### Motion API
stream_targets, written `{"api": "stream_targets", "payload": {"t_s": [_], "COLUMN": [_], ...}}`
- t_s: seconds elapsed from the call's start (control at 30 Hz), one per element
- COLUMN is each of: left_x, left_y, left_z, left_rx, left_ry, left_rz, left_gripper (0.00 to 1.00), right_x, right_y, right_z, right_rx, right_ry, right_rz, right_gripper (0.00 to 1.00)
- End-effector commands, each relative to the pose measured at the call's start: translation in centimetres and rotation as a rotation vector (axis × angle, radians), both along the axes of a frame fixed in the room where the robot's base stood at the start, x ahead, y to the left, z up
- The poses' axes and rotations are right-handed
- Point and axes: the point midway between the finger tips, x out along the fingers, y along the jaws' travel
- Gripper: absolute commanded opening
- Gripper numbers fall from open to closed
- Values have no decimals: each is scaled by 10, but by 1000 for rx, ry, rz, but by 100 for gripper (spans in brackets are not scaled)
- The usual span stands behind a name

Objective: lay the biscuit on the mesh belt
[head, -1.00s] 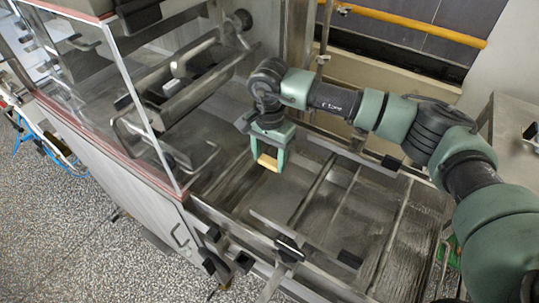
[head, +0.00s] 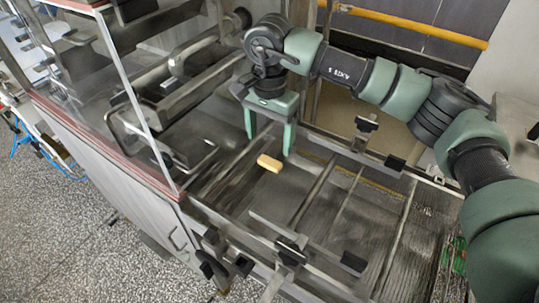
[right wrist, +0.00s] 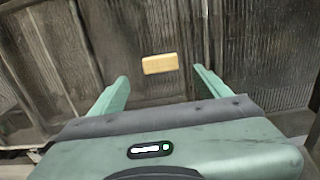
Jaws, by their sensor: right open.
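The biscuit (head: 270,163) is a small tan block lying on the grey mesh belt (head: 335,212), near the clear-walled end of the machine. My right gripper (head: 268,146) is open above and behind it in the head view, with its two green fingers spread apart and not touching it. In the right wrist view the biscuit (right wrist: 160,64) lies flat on the ribbed belt surface (right wrist: 255,60), beyond the open fingertips (right wrist: 162,78). My left gripper is out of view.
A clear panel with a red lower edge (head: 120,165) stands left of the biscuit. A metal side rail (head: 270,250) with black clamps (head: 291,250) runs along the near side. The belt to the right of the biscuit is clear.

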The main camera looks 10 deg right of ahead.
Motion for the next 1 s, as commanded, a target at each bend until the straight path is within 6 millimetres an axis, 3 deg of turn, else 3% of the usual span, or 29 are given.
{"api": "stream_targets", "payload": {"t_s": [0.2, 0.33, 1.0], "left_x": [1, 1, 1], "left_y": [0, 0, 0], "left_z": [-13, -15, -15], "left_rx": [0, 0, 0], "left_ry": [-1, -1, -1], "left_rz": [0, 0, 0], "left_gripper": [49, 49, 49], "right_x": [0, 0, 0], "right_y": [1, 0, 0], "right_z": [36, 46, 49], "right_rx": [1, 1, 1], "right_ry": [-3, -1, 1], "right_rz": [1, 1, 1], "right_gripper": [77, 77, 77]}}
